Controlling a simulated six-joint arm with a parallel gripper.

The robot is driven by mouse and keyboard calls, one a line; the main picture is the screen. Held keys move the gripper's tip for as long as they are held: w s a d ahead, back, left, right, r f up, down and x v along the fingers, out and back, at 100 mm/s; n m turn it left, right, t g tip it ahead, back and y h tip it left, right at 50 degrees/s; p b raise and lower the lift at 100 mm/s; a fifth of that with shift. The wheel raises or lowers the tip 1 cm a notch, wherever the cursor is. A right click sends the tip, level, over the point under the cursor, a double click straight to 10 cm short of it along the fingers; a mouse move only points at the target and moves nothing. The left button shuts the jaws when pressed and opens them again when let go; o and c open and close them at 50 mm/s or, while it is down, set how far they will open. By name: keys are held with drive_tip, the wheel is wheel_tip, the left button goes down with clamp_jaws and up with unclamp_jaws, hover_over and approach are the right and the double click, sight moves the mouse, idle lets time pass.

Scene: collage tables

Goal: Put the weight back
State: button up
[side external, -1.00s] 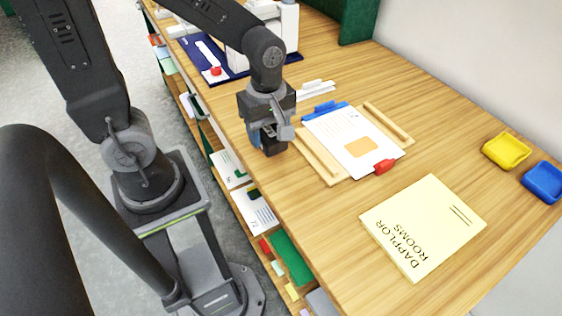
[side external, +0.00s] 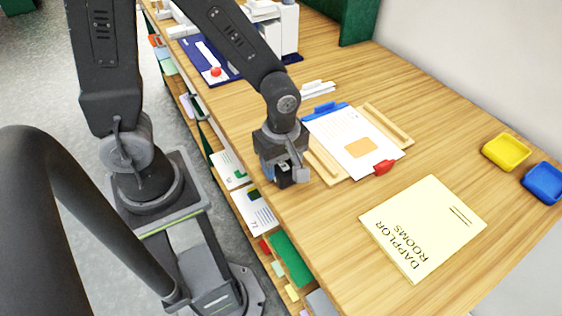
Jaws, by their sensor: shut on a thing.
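My gripper (side external: 285,182) points down over the near left edge of the table, left of the wooden board. It is shut on a small dark thing, mostly hidden by the jaws, which may be the weight. A white sheet (side external: 345,137) with an orange patch lies on the wooden board (side external: 325,165). A blue block (side external: 325,108) sits at the sheet's far edge. A red block (side external: 383,167) sits at its near right corner. I cannot tell whether the held thing touches the table.
A pale yellow pad (side external: 424,226) lies on the near part of the wooden table (side external: 345,215). A yellow tray (side external: 506,152) and a blue tray (side external: 545,182) are at the right edge. White equipment (side external: 275,30) stands at the back. Shelves with papers (side external: 255,210) sit below the left edge.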

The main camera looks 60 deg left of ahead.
drive_tip(key=shift+f, duration=0.15)
drive_tip(key=o, duration=1.3)
drive_tip(key=shift+c, duration=0.2)
drive_tip(key=s+a+r+m+t, duration=0.2)
drive_tip(key=r+m, duration=0.7)
drive_tip(key=s+a+r+m+t, duration=0.2)
drive_tip(key=s+r+m+t, duration=0.1)
drive_tip(key=r+m, duration=0.6)
drive_tip(key=shift+a+r+t, duration=0.3)
drive_tip(key=shift+r, duration=0.25)
